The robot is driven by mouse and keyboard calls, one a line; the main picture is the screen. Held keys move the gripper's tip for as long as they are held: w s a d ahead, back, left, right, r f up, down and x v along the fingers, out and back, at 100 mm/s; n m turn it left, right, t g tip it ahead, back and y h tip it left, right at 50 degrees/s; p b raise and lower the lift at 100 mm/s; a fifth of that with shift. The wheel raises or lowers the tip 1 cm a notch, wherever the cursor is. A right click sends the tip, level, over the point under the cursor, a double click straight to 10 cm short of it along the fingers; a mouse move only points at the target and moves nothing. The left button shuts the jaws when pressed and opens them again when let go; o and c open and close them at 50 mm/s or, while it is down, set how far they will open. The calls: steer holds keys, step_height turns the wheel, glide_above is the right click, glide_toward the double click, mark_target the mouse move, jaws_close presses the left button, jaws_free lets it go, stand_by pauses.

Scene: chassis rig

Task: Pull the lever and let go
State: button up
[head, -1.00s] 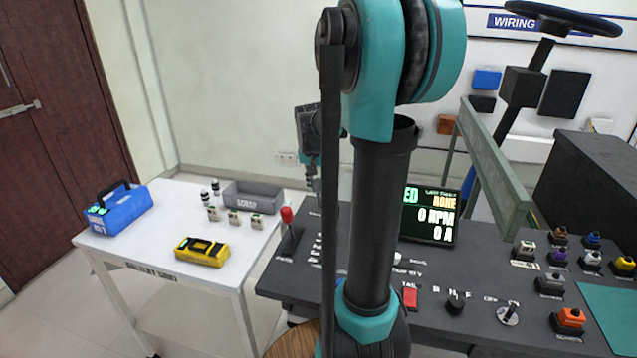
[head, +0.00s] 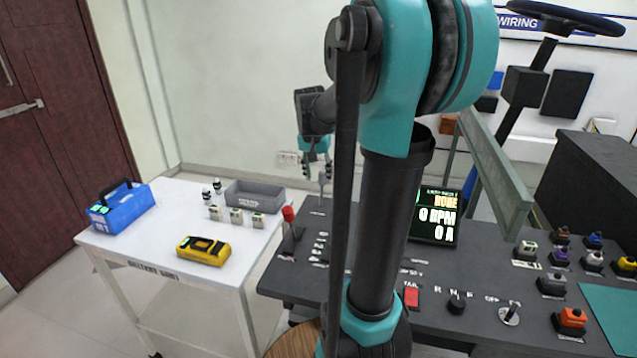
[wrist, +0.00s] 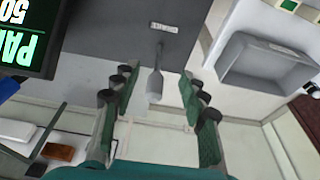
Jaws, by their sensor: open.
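A grey paddle-ended lever (wrist: 155,83) shows in the wrist view between the two fingers of my gripper (wrist: 158,88), which is open. I see gaps on both sides of the lever. In the head view my gripper (head: 316,173) is at the far left part of the dark console, at the grey lever (head: 324,188). My arm hides part of the console beside it. A second lever with a red knob (head: 288,214) stands nearer, at the console's left edge, apart from the gripper.
A white table (head: 160,234) on the left holds a blue caddy (head: 120,212), a yellow meter (head: 202,251) and a grey bin (head: 254,198). A display (head: 434,218) and a green-grey rail (head: 497,165) stand on the console right of my arm. Switches fill the console's right side.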

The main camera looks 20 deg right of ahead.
steer(key=v, duration=0.7)
steer(key=shift+r, duration=0.2)
